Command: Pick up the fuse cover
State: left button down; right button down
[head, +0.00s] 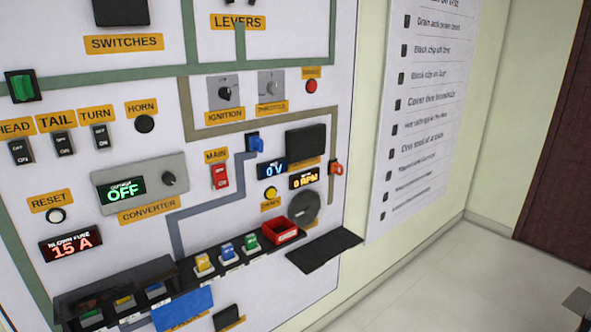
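What looks like the fuse cover is a dark, see-through cover (112,283) at the lower left of the panel. It sits over several coloured fuses, partly visible beneath it, at the left end of a black rail. A yellow fuse (203,264), a blue fuse (227,252) and a green fuse (251,242) stand uncovered on the rail to its right. My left gripper is not in view. A small grey part (578,300) at the lower right edge may belong to my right gripper, far from the cover; its fingers cannot be made out.
A red bin (280,230) and a black shelf (324,250) stick out from the panel right of the fuses. A blue plate (184,309) lies below the rail. The floor (440,280) at the right is clear. A brown door (560,160) stands beyond.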

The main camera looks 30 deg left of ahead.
aim_at(68, 307)
jog(key=u, duration=2.1)
jog(key=i+j+z, duration=0.1)
jog(key=j, duration=0.2)
jog(key=i+j+z, duration=0.1)
jog(key=j, duration=0.2)
